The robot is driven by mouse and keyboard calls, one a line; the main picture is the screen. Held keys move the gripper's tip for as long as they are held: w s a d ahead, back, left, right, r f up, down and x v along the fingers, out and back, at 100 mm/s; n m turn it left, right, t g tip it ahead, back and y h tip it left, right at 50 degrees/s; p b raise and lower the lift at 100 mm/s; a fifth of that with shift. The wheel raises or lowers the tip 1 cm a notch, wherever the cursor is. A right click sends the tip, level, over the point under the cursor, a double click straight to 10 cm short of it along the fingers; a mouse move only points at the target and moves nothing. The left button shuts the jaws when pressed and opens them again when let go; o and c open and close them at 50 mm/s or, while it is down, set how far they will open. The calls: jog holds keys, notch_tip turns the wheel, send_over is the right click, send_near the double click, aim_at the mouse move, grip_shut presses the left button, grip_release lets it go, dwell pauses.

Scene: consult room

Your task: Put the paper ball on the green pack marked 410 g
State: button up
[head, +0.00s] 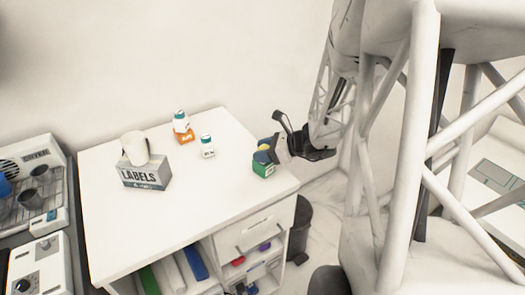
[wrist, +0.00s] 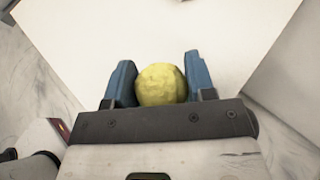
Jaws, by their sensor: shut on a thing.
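The paper ball (wrist: 158,85) is yellow and crumpled, and sits between the two blue fingers of my gripper (wrist: 160,80). My gripper is shut on it. In the head view my gripper (head: 264,152) is at the right end of the white table, with the ball's yellow edge (head: 263,147) just showing. The green pack (head: 263,168) stands on the table close below the fingers. Its marking is too small to read. I cannot tell whether the ball touches the pack's top. The pack does not show in the wrist view.
On the white table (head: 205,219) stand a grey LABELS box (head: 146,178) with a white cup-like thing on it, an orange pack (head: 184,136) with a bottle on it, and a small white bottle (head: 207,147). A dark bin (head: 301,225) stands beside the table. The table's front is clear.

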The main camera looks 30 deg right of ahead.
jog(key=shift+f, duration=0.15)
jog(key=o, duration=0.9)
jog(key=shift+v, duration=6.05)
